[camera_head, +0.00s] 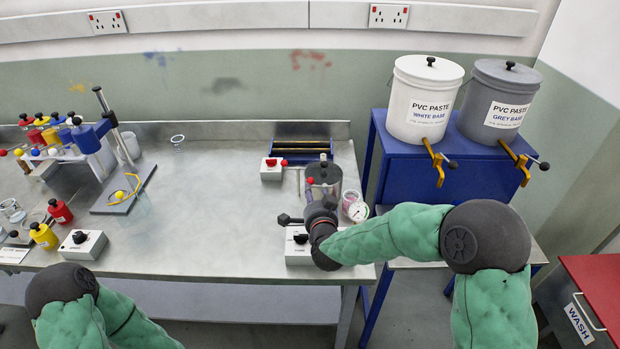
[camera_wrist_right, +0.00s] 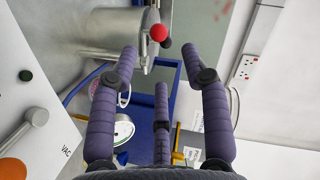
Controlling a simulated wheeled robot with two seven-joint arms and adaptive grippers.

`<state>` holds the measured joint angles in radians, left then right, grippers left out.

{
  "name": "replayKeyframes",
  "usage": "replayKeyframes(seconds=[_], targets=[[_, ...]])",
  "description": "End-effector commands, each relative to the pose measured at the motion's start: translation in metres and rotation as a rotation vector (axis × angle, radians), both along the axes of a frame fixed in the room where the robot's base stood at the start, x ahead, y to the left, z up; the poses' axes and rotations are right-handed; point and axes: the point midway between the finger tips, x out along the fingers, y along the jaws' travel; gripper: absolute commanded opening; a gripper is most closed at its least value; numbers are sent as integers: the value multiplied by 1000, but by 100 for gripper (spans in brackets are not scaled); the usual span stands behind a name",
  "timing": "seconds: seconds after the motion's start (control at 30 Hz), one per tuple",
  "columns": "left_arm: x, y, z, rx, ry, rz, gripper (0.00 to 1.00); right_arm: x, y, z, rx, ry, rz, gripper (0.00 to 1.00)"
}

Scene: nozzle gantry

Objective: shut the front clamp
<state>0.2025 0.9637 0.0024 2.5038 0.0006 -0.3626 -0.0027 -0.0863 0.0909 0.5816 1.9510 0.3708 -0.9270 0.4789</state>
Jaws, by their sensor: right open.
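The vacuum pot (camera_head: 324,172) is a metal cylinder near the right end of the bench. It also shows in the wrist view (camera_wrist_right: 108,32). A clamp with a red ball knob (camera_wrist_right: 158,33) is at its rim in the wrist view, and the red knob (camera_head: 310,182) shows in the head view. Whether this clamp is open or shut is unclear. My right gripper (camera_head: 320,208) is in front of the pot and hides part of it. In the wrist view its three fingers (camera_wrist_right: 164,72) are spread and empty, apart from the knob. My left gripper is out of view.
A control box (camera_head: 298,250) marked VAC lies by my right gripper. A round gauge (camera_head: 358,211) is right of the pot. A box with a red button (camera_head: 271,169) stands behind left. Paste tubs (camera_head: 424,100) stand on a blue cabinet. The bench middle (camera_head: 215,220) is clear.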

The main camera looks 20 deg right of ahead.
Motion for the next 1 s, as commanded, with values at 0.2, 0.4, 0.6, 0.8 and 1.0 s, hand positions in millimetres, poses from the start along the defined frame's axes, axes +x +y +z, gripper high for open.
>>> replayKeyframes(seconds=[0.2, 0.4, 0.6, 0.8, 1.0], targets=[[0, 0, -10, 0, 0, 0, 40, 37, -6, -11, 0, 0, -1, 47], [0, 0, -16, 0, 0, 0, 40, 68, -10, -18, -2, 2, 1, 47], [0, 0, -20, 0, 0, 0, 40, 87, -13, -21, -1, 1, 1, 47], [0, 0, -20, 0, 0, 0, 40, 92, -14, -21, -1, 0, 0, 47], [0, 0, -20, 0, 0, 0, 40, 92, -14, -21, -1, 0, 0, 47]])
